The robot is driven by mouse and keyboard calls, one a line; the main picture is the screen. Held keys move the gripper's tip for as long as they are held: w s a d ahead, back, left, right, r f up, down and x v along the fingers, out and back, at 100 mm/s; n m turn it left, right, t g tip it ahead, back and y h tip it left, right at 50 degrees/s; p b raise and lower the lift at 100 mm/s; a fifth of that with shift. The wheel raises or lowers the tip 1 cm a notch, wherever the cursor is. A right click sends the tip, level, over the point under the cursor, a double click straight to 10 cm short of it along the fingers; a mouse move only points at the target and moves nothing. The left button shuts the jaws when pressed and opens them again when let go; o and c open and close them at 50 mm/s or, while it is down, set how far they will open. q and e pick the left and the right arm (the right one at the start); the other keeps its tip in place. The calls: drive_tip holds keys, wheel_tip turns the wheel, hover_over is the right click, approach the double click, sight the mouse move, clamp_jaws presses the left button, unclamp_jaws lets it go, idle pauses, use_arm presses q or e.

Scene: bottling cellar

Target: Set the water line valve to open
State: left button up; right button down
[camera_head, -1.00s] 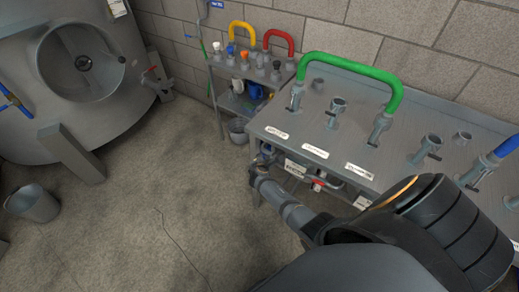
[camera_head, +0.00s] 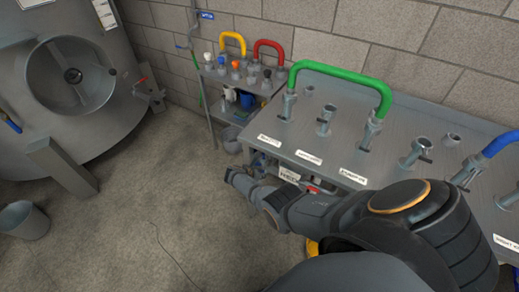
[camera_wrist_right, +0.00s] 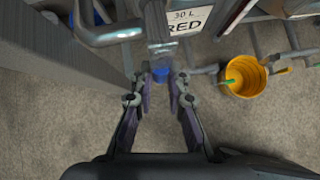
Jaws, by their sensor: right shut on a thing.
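My right gripper (camera_head: 236,178) reaches under the front edge of the steel manifold table. In the right wrist view my right gripper (camera_wrist_right: 161,84) has its fingers closed in on a small blue part (camera_wrist_right: 160,74), which looks like the handle of the water line valve. A grey pipe (camera_wrist_right: 110,36) runs just above it. The fingers hide much of the handle, so its angle is unclear. In the head view my arm hides the valve. My left gripper is not in view.
The table (camera_head: 296,137) carries a green hose bend (camera_head: 345,74) on its ports. A red handle (camera_head: 312,188) and a sign (camera_head: 289,174) are at its front. A yellow bucket (camera_wrist_right: 265,78) stands on the floor.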

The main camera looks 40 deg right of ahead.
drive_tip(key=shift+s+d+f+g, duration=0.1)
drive_tip(key=shift+s+d+g, duration=0.05)
drive_tip(key=shift+s+g, duration=0.15)
idle(0.4)
drive_tip(key=c, duration=1.3)
unclamp_jaws()
drive_tip(key=shift+w, duration=0.1)
drive_tip(key=v, duration=1.2)
